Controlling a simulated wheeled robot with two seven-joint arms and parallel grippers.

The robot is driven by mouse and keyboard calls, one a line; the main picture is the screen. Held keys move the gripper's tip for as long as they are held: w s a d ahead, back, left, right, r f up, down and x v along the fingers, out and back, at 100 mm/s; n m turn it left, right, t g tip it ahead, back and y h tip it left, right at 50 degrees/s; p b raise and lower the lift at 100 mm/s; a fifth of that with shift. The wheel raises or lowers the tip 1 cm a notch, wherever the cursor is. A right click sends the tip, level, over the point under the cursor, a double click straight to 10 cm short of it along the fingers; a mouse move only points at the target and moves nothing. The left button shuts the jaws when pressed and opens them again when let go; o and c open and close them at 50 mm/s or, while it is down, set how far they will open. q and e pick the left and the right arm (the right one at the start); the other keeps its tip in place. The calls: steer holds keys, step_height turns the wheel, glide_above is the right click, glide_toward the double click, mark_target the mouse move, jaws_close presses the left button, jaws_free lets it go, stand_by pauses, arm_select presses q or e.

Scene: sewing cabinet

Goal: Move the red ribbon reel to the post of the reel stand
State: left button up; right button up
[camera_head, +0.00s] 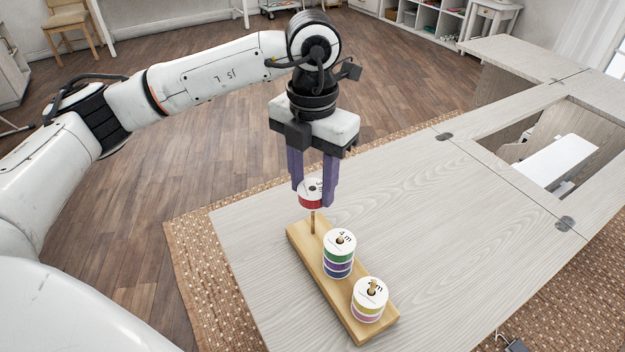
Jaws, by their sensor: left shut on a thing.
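My left gripper (314,190) points down and is shut on the red ribbon reel (311,202), a white-topped reel with a red band. The reel is at the top of the bare rear post (312,222) of the wooden reel stand (299,238). The post shows below the reel; I cannot tell whether its tip is inside the reel's hole. The middle post holds stacked reels with green, blue and purple bands (338,258). The front post holds reels with yellow and pink bands (369,300). My right gripper is not in view.
The stand lies on a pale wood-grain cabinet top (440,230), which is clear to the right of the stand. An opening in the top with a white panel (560,162) lies at the right. A woven brown rug (195,255) and wooden floor surround the cabinet.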

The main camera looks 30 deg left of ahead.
arm_select(q)
steer(key=shift+f+b, duration=0.55)
steer(key=shift+f, duration=0.2)
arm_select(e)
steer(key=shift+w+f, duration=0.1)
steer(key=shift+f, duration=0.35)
arm_select(q)
steer(key=shift+f+b, duration=0.6)
steer(key=shift+f, duration=0.15)
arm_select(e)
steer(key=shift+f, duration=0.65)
arm_select(q)
steer(key=o, duration=1.1)
steer(key=shift+o, duration=0.2)
step_height(320, 180, up, 2)
steer(key=shift+w, duration=0.1)
step_height(320, 180, up, 8)
steer(key=shift+r, duration=0.2)
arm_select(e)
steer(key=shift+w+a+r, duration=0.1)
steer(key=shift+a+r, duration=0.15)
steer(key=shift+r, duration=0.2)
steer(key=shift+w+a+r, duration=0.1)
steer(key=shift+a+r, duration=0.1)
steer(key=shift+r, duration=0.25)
